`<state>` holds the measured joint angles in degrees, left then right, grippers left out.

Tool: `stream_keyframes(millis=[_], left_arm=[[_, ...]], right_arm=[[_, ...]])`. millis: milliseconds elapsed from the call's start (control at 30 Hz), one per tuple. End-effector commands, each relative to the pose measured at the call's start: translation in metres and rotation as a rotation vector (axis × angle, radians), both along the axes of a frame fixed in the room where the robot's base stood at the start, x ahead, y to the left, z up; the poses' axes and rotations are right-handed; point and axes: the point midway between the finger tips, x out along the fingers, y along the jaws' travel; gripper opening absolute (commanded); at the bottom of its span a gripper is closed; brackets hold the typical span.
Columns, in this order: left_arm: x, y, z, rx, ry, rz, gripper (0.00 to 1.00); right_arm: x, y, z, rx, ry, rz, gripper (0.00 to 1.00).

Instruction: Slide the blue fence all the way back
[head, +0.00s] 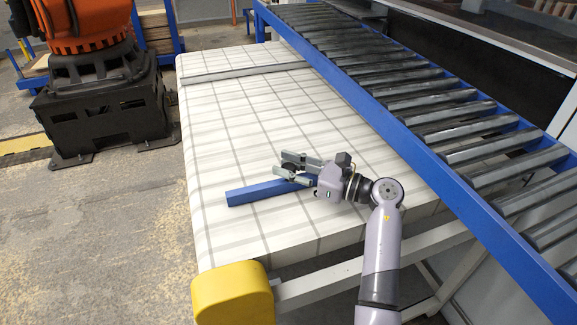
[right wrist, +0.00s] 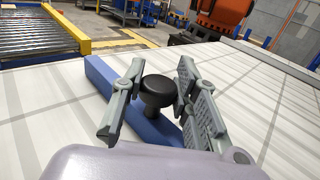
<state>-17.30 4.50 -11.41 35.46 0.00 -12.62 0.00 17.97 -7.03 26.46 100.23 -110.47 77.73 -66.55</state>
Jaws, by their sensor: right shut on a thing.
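The blue fence (head: 262,191) is a straight bar lying across the near part of the pale, grid-lined table (head: 235,120). Its right part is hidden behind my right gripper (head: 284,164). In the right wrist view the fence (right wrist: 101,76) runs beneath the fingers and carries a black round knob (right wrist: 158,91). My right gripper (right wrist: 160,68) is shut on this knob, one finger on each side. My left gripper is not in view.
A roller conveyor with a blue rail (head: 400,125) runs along the table's right side. A grey strip (head: 243,72) crosses the table's far end. A yellow block (head: 232,292) is at the near left corner. The table between fence and strip is clear. An orange robot (head: 85,25) stands at left.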

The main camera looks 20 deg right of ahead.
Motion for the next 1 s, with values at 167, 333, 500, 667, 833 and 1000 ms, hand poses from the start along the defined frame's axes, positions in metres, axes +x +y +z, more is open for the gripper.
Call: stream_keyframes(millis=[167, 333, 500, 667, 833, 1000], left_arm=[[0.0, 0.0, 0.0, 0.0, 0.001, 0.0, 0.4], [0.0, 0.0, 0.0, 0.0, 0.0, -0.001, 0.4], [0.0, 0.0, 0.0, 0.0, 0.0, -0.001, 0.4], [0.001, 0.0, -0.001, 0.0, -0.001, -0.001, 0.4], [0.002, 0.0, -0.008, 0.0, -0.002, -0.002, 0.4], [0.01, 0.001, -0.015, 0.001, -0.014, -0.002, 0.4]], right_arm=[[0.0, 0.0, 0.0, -0.001, 0.001, 0.001, 0.04], [0.0, 0.0, 0.0, -0.001, 0.001, 0.001, 0.0], [0.0, 0.0, 0.0, 0.0, 0.001, 0.001, 0.0], [-0.002, -0.001, -0.001, -0.003, 0.001, -0.002, 0.0], [-0.023, -0.008, -0.006, -0.018, 0.001, -0.013, 0.0], [-0.059, -0.003, -0.006, -0.012, 0.006, 0.001, 0.0]])
